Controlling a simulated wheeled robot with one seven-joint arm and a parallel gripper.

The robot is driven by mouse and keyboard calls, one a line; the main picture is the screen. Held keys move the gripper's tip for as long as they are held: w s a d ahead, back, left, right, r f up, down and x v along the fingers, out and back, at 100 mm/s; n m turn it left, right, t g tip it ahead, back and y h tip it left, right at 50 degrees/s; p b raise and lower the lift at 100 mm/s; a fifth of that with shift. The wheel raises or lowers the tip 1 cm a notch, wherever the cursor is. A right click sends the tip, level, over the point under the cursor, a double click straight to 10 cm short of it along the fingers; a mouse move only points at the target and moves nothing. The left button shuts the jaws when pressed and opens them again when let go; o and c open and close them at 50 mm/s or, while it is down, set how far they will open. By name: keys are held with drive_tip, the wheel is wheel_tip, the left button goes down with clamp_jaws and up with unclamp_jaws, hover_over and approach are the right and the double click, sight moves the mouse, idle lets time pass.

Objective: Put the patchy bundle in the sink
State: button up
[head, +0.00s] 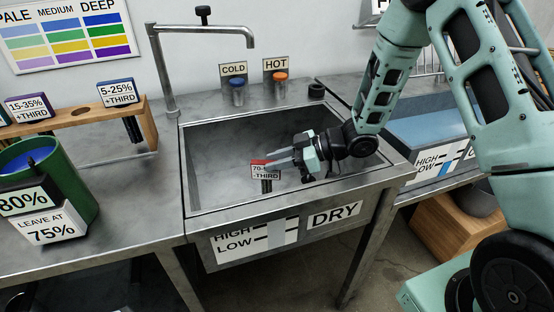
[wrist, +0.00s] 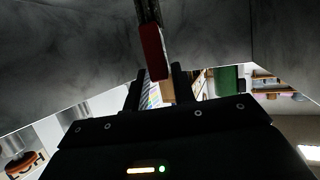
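A bundle (head: 266,185) with a red-topped block and a white tag reading "70-" and "-THIRD" is upright within the sink's outline. Its dark stems show only briefly below the tag; their lower ends and any patchiness cannot be made out. My gripper (head: 279,159) reaches in from the right, low over the sink, its fingers at the red block. In the wrist view the red block (wrist: 153,52) sits between the tips of my gripper (wrist: 158,82), which appears shut on it. The grey metal sink (head: 222,207) is in the middle of the bench.
A tall faucet (head: 160,70) stands at the sink's back left. COLD (head: 237,88) and HOT (head: 281,86) knobs are behind it. A wooden rack (head: 85,118) with tagged bundles and a green tub (head: 70,180) stand left. A blue-topped bin (head: 425,125) is right of the sink.

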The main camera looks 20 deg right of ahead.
drive_tip(key=shift+o, duration=0.6)
drive_tip(key=shift+r, duration=0.15)
drive_tip(key=shift+d+r, duration=0.15)
drive_tip(key=shift+d, duration=0.05)
drive_tip(key=v, duration=0.7)
drive_tip(key=a+r+m+t+h, duration=0.25)
drive_tip(key=a+r+h, duration=0.25)
drive_tip(key=a+h, duration=0.25)
drive_tip(key=s+a+r+m+g+h, duration=0.1)
drive_tip(key=s+g+h, duration=0.1)
drive_tip(key=s, duration=1.1)
drive_tip(key=s+a+r+m+g+h, duration=0.2)
drive_tip(key=s+g, duration=0.3)
drive_tip(key=s, duration=0.9)
drive_tip(key=shift+s+a, duration=0.15)
drive_tip(key=shift+a, duration=0.05)
